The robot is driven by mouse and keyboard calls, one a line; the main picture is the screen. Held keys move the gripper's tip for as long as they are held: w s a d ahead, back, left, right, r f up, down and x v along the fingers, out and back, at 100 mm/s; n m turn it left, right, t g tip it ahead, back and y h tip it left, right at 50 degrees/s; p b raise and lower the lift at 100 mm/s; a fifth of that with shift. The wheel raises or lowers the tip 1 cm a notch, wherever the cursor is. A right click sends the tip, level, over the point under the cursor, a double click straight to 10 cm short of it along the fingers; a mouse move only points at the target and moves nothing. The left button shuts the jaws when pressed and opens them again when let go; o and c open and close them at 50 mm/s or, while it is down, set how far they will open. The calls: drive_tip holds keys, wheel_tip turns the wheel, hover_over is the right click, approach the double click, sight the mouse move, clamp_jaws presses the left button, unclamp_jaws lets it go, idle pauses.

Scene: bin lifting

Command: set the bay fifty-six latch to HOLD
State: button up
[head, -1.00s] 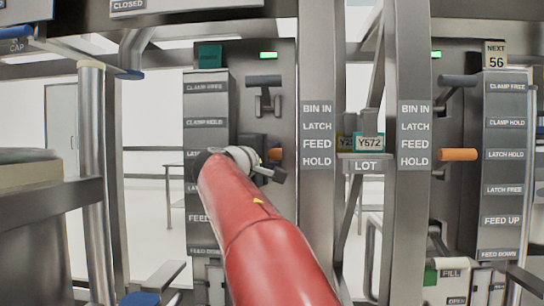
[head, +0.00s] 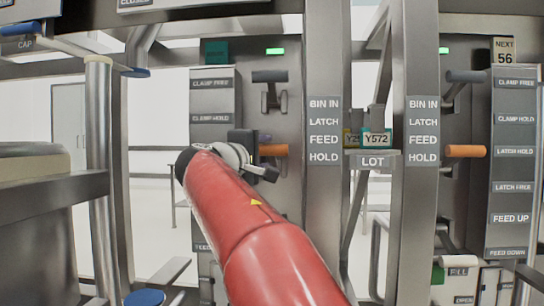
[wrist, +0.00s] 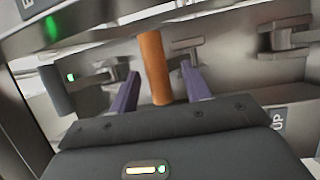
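Two bays show in the head view, each with an orange latch handle. The right bay carries a "NEXT 56" sign (head: 504,50); its orange handle (head: 465,151) points sideways, level with the "LATCH HOLD" label (head: 514,152). The left bay's orange handle (head: 273,150) sits at a similar height, partly behind my gripper (head: 264,139); my arm hides the label beside it. In the wrist view an orange handle (wrist: 154,68) stands between the two purple fingers of my gripper (wrist: 160,71). The fingers are apart, with gaps on both sides of the handle.
Dark clamp handles (head: 270,76) and (head: 466,76) sit above the orange ones. Steel posts with "BIN IN, LATCH, FEED, HOLD" labels (head: 323,130) stand between the bays. A "LOT" shelf (head: 372,160) holds tag Y572 (head: 376,139). Green lights (head: 275,51) show above.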

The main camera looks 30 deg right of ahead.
drive_tip(key=shift+s+v, duration=0.25)
drive_tip(key=shift+v, duration=1.4)
drive_tip(key=shift+d, duration=0.25)
drive_tip(key=shift+s+f, duration=0.2)
drive_tip(key=shift+f, duration=0.2)
drive_tip(key=s+a+f+m+g+y, duration=0.1)
drive_tip(key=s+a+f+y, duration=0.3)
drive_tip(key=s+f, duration=0.4)
drive_tip(key=s+a+f+m+g+y, duration=0.2)
drive_tip(key=s+f+y, duration=0.4)
drive_tip(key=f, duration=1.3)
drive_tip(key=s+a+f+m+g+y, duration=0.2)
drive_tip(key=s+a+f+y, duration=0.3)
drive_tip(key=s+f, duration=0.7)
wheel_tip(320, 180, down, 2)
drive_tip(key=shift+a+f+m+y, duration=0.3)
drive_tip(key=shift+a+m, duration=0.4)
drive_tip(key=shift+a, duration=0.35)
